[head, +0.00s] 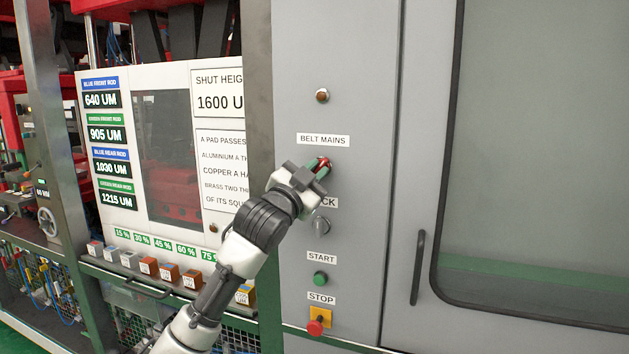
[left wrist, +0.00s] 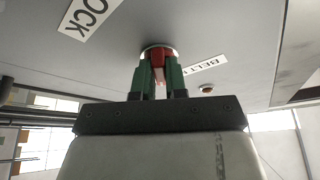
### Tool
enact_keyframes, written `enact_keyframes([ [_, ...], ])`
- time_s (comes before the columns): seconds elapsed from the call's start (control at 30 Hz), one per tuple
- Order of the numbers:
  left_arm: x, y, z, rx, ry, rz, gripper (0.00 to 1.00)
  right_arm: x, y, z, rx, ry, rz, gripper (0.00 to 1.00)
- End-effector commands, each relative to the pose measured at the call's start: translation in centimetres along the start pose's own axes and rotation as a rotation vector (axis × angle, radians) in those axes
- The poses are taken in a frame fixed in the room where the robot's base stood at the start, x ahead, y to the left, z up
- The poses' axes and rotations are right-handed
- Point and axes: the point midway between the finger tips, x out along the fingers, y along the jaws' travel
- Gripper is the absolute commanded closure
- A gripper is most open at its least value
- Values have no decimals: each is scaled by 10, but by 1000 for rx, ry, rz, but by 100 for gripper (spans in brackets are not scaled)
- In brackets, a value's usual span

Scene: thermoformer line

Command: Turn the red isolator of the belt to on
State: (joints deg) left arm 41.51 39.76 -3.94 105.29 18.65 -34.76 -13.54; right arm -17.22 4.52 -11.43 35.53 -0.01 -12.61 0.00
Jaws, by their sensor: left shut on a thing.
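The red isolator (head: 325,162) is on the grey panel just under the BELT MAINS label (head: 323,140). My left gripper (head: 318,172) is at the isolator, its fingers on either side of the knob. In the left wrist view the green-padded fingers of my left gripper (left wrist: 159,78) are shut on the red handle (left wrist: 158,57), in front of a pale round base plate. The fingers hide most of the handle, so its exact angle is hard to tell. My right gripper is not in view.
Below the isolator are a key-type lock switch (head: 321,225), a green START button (head: 320,279) and a red STOP button (head: 315,327). An amber lamp (head: 322,95) is above. A door handle (head: 418,267) stands out at the right. Coloured blocks (head: 148,265) line a ledge at left.

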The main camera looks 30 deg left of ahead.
Motion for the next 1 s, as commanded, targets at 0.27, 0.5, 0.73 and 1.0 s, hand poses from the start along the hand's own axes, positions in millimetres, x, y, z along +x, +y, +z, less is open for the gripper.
enact_keyframes([
  [0.27,0,5,1,-243,-2,-94,100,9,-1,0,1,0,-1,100],
  [0.5,0,6,1,-412,-5,-164,100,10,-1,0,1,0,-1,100],
  [0.73,1,6,0,-516,-5,-208,100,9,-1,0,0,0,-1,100],
  [1.0,1,6,0,-567,-6,-230,100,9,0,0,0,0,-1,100],
])
